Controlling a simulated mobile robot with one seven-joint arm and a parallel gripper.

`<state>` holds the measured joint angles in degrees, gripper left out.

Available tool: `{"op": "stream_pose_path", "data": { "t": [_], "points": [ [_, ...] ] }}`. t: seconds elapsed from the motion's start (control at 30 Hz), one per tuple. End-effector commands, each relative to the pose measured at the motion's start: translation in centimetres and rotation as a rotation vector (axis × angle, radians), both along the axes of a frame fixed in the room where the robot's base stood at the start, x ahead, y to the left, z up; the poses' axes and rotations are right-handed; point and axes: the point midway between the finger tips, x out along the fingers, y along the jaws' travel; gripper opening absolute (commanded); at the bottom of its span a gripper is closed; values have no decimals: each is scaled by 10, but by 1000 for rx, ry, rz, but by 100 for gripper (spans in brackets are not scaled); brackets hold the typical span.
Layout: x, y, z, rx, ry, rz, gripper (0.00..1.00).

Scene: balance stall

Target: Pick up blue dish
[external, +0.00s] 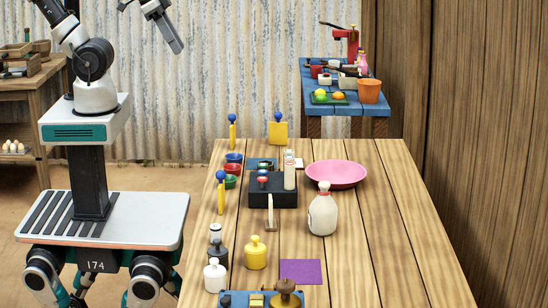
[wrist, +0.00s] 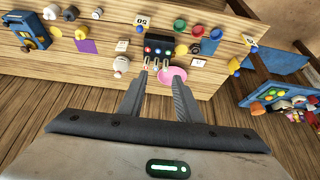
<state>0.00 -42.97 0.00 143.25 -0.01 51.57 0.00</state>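The blue dish (external: 234,158) is a small round bowl near the table's left side in the external view. It stands just behind a red dish (external: 232,168) and a green dish (external: 230,181). In the wrist view the blue dish (wrist: 215,33) appears small near the top, right of centre. My gripper (wrist: 160,80) is open, with its two fingers apart and nothing between them. It is up in the air, well away from the dish and the table. In the external view my arm is at the top left, partly cut off by the frame edge.
A black box with coloured knobs (external: 272,194) stands right of the dishes. A pink plate (external: 336,174) and white bottle (external: 323,214) are further right. The table's right front (external: 400,260) is clear.

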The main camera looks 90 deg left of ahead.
Motion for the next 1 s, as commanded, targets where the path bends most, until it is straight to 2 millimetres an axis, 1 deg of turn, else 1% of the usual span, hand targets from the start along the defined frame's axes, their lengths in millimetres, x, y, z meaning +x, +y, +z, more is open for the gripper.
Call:
{"op": "stream_pose_path", "data": {
  "t": [0.4,0.43,0.57,0.6,0.63,0.9,1.0],
  "points": [
    [0,0,0,0,0,0,31],
    [0,0,0,0,0,0,33],
    [0,0,0,0,0,0,55],
    [0,0,0,0,0,0,62],
    [0,0,0,0,0,0,65],
    [0,0,0,-2,1,4,65],
    [7,4,-5,-40,18,74,65]
  ]
}}
